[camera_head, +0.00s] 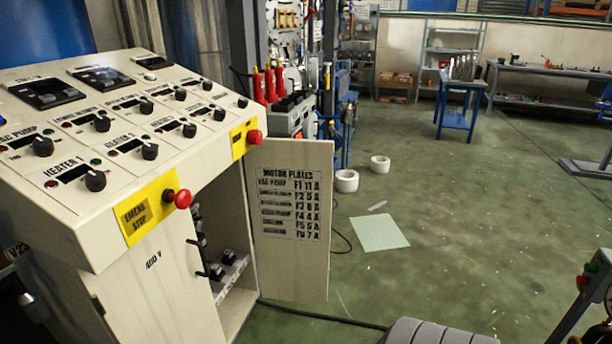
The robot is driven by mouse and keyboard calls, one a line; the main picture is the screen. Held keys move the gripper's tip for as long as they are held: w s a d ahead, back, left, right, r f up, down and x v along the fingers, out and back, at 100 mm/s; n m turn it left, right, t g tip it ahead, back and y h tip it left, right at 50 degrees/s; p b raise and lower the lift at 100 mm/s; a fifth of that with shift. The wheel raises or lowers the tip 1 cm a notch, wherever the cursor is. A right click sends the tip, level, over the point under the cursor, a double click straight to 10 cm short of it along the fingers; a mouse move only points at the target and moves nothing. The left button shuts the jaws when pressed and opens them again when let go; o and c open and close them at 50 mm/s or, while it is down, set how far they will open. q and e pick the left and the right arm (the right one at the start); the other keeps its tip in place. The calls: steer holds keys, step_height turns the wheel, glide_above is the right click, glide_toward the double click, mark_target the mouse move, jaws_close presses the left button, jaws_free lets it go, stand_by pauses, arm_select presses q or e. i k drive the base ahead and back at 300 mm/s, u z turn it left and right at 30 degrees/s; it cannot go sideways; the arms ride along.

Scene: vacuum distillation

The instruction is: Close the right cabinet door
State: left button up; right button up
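The beige control cabinet (170,285) stands at the left under a sloped panel of knobs. Its right door (291,220) is open, swung out to the right of the opening. The door's inner face shows a printed "MOTOR PLATES" list. The cabinet opening (237,225) shows dark fittings and a shelf inside. The left door below the panel, marked "400 V", appears shut. Neither of my grippers can be made out in this view, and nothing recognisable as a gripper touches the open door.
Red emergency stop buttons (183,198) stick out from the panel's front edge. A dark cable (322,317) runs along the floor by the door. White rolls (347,181) and a pale sheet (379,233) lie beyond it. Green floor to the right is mostly open.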

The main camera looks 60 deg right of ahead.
mark_target(289, 181)
steer(key=z, duration=2.7)
steer(key=i, duration=4.5)
steer(key=u, duration=4.15)
steer(key=i, duration=0.5)
steer(key=u, duration=0.5)
